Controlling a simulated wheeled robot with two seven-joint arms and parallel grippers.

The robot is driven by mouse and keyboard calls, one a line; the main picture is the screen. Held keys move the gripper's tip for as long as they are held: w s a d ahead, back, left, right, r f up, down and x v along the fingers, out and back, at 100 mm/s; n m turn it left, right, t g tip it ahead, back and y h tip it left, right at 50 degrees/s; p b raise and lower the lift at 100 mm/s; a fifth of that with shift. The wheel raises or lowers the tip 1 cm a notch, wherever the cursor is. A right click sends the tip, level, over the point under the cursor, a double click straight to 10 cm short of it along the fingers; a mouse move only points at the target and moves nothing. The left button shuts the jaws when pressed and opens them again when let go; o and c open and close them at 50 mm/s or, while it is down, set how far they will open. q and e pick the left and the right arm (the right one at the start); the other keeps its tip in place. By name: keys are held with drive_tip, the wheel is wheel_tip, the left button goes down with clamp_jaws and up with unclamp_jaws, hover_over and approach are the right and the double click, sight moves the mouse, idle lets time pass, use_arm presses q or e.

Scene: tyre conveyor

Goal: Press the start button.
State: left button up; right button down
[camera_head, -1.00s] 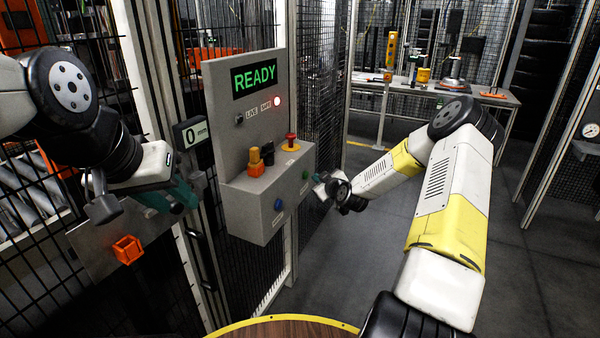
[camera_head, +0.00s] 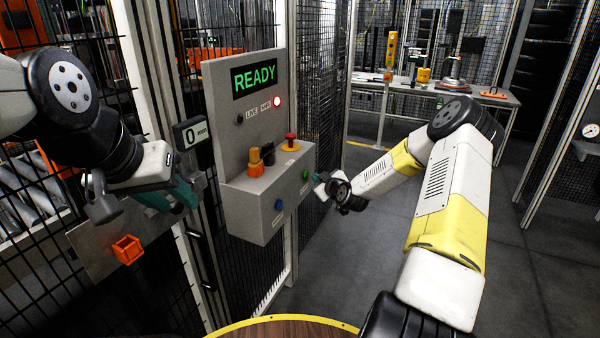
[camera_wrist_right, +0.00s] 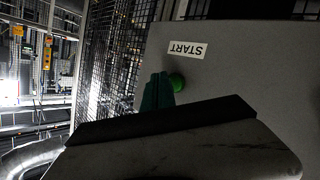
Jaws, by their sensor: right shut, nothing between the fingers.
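The green start button (camera_head: 305,174) is on the right part of the grey control box's front. In the right wrist view the green button (camera_wrist_right: 177,82) shows below an upside-down "START" label (camera_wrist_right: 187,49). My right gripper (camera_head: 319,185) is just right of the box, close to the button. Its teal fingertips (camera_wrist_right: 158,92) are shut and empty, and overlap the button's edge in the wrist view; I cannot tell whether they touch it. My left gripper (camera_head: 184,192), with teal fingers, is left of the box; its opening is unclear.
The control box (camera_head: 250,212) also carries a blue button (camera_head: 278,205), a red mushroom button (camera_head: 290,142) and an orange-yellow knob (camera_head: 255,162). The display (camera_head: 254,78) reads "READY" and a red lamp is lit. Mesh fencing stands behind. The floor at right is open.

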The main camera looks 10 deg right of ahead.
drive_tip(key=shift+w+a, duration=0.25)
drive_tip(key=shift+a, duration=0.05)
drive_tip(key=shift+w+a, duration=0.25)
drive_tip(key=shift+a, duration=0.15)
idle(0.8)
drive_tip(key=shift+s+d, duration=0.5)
drive_tip(key=shift+d, duration=0.2)
drive_tip(key=shift+s+d, duration=0.7)
drive_tip(key=shift+d, duration=0.35)
drive_tip(key=shift+s+d, duration=0.7)
drive_tip(key=shift+d, duration=0.35)
